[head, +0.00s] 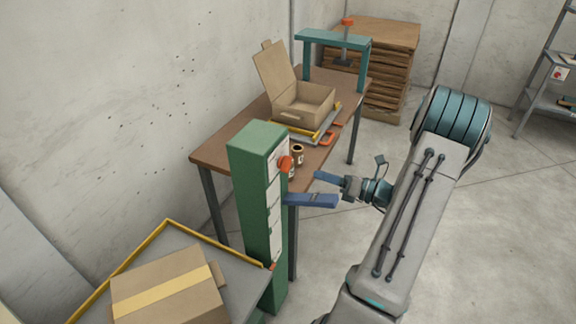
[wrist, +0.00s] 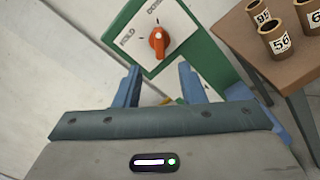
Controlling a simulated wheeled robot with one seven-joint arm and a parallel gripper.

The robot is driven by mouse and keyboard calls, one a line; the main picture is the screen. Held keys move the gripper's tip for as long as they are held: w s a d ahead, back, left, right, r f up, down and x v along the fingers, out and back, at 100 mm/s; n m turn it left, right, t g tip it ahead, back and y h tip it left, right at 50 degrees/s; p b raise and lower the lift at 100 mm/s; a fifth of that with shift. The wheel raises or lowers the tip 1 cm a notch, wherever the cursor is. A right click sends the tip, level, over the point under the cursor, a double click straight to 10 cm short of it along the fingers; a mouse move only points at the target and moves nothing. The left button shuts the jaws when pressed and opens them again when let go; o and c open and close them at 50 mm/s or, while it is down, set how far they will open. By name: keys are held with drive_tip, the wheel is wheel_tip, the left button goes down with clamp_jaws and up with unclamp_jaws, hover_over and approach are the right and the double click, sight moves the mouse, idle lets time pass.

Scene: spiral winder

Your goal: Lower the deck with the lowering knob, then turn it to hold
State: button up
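The orange lowering knob (head: 285,163) sits near the top of the green column (head: 257,190). In the wrist view the knob (wrist: 159,41) is on a white plate marked HOLD at left, with a second, partly cut-off label above. Its pale pointer mark appears to face up, towards the upper label. My gripper (head: 302,186) has its blue fingers spread and empty, just right of and below the knob. In the wrist view the open fingers (wrist: 161,80) stand either side below the knob, not touching it. A grey deck with yellow edging (head: 190,238) is beside the column at lower left.
A taped cardboard box (head: 168,290) lies on the deck. A brown workbench (head: 215,150) behind the column holds an open box (head: 305,103), labelled tubes (head: 297,155) and a teal press frame (head: 333,40).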

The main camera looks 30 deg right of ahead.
sight(285, 164)
drive_tip(key=p+x, duration=0.2)
drive_tip(key=x, duration=0.8)
drive_tip(key=shift+a, duration=0.15)
drive_tip(key=shift+c, duration=0.3)
